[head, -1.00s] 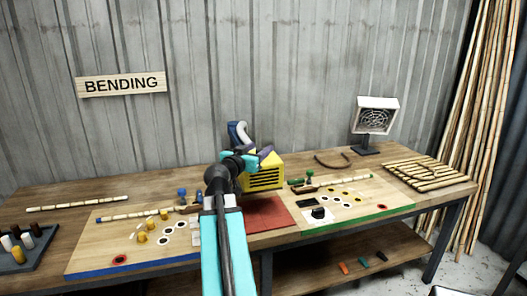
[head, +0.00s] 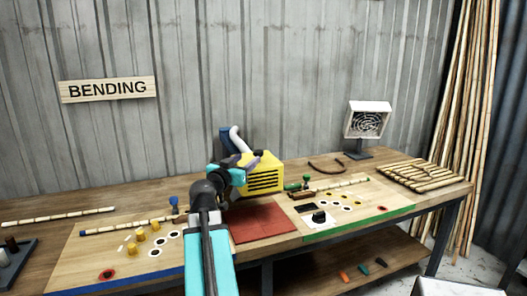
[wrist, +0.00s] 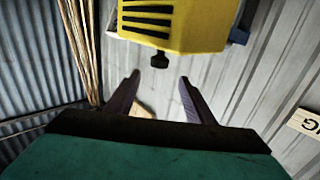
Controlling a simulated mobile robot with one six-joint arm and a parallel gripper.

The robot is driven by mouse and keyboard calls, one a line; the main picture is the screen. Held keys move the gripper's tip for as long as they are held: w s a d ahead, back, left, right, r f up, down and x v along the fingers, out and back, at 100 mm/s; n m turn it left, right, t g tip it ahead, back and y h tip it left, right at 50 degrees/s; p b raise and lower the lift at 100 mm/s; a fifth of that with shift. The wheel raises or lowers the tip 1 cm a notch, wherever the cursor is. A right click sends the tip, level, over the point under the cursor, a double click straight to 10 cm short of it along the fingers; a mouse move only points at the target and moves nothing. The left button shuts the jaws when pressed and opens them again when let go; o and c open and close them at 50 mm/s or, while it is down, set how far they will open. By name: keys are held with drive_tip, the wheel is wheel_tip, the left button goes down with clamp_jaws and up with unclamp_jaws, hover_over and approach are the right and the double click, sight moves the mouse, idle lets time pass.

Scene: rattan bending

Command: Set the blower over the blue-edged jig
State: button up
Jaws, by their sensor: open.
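The blower (head: 265,175) is a yellow box with dark vent slots, a white hose and a blue part behind it. It is at the back middle of the bench, behind a red mat. In the wrist view the yellow blower (wrist: 180,22) fills the top, with a dark knob. My gripper (head: 235,163) is open and empty, just left of and in front of the blower. Its two purple fingers (wrist: 158,98) are apart, with the blower beyond them. The blue-edged jig (head: 85,252) is the board at the left. My arm covers its right part.
The red mat (head: 265,222) lies between the jigs. The green-edged jig (head: 375,212) is to the right, with a cane strip on it. Yellow pegs (head: 140,235) stand on the blue-edged jig. A heater on a stand (head: 367,120) and a slatted rack (head: 425,173) are at the right.

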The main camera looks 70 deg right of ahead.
sight(263, 159)
drive_tip(key=shift+s+d, duration=0.1)
drive_tip(key=shift+d, duration=0.05)
drive_tip(key=shift+s+d+p, duration=0.2)
drive_tip(key=shift+d+p, duration=0.55)
drive_tip(key=shift+d, duration=1.55)
drive_tip(key=shift+s+d+p, duration=0.25)
drive_tip(key=shift+d+p, duration=0.5)
drive_tip(key=shift+d, duration=1.5)
drive_tip(key=shift+s+d+p, duration=0.2)
drive_tip(key=shift+d+p, duration=0.55)
drive_tip(key=shift+d, duration=1.55)
drive_tip(key=shift+c, duration=0.3)
clamp_jaws()
drive_tip(key=shift+a+f, duration=0.1)
drive_tip(key=shift+a, duration=0.05)
